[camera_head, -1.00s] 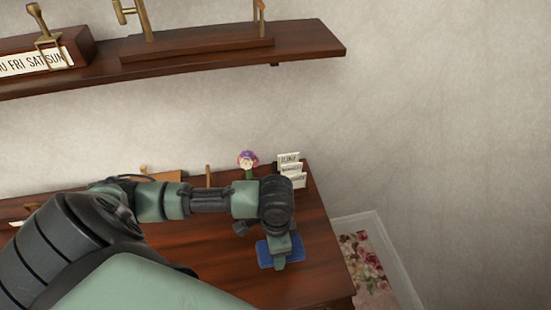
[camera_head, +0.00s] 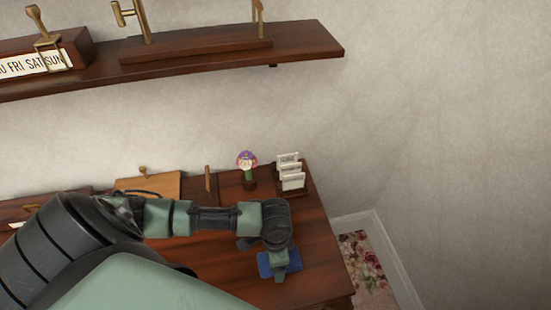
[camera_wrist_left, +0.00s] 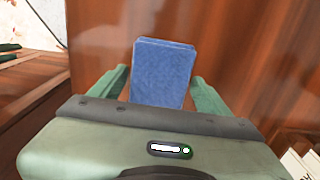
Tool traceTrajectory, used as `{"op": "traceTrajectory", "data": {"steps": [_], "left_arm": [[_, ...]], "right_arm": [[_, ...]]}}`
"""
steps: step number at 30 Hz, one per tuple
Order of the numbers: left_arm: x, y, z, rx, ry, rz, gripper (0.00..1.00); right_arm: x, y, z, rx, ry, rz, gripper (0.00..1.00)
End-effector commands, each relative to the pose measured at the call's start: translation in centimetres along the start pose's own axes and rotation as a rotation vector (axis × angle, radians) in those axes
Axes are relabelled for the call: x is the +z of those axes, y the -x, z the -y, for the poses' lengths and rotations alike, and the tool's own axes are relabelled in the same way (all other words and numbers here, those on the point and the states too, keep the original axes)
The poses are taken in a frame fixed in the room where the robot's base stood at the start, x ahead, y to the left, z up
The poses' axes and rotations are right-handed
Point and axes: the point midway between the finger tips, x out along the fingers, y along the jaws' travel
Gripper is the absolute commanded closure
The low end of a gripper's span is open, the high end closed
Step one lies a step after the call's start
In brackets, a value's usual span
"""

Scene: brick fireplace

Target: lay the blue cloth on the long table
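The blue cloth (camera_head: 265,262) is a small flat folded pad low over the right end of the dark wooden table (camera_head: 225,285); I cannot tell whether it touches the top. In the left wrist view the cloth (camera_wrist_left: 162,72) sits between the two green fingers of my left gripper (camera_wrist_left: 161,78). My right gripper is not in view.
A flower figure (camera_head: 247,165) and a holder with white cards (camera_head: 290,178) stand at the table's back right. A wooden shelf (camera_head: 220,62) hangs above. Beyond the table's right edge is floor with a floral rug (camera_head: 362,258). The tabletop around the cloth is clear.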

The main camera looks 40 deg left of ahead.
Motion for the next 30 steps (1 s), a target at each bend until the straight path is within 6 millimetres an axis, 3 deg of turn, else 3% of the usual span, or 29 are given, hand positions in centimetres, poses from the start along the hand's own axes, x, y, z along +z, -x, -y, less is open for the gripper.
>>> {"op": "traceTrajectory", "data": {"steps": [13,24,30], "left_arm": [[-0.1,0.9,0.1,-0.001,0.001,-0.002,0.17],[-0.1,8.4,0.1,-0.002,0.000,-0.004,0.17],[-0.1,11.3,0.1,0.000,0.000,-0.003,0.17]], "right_arm": [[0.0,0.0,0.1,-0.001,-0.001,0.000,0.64],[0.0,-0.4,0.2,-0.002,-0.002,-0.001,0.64],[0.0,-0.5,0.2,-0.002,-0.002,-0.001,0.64]]}}
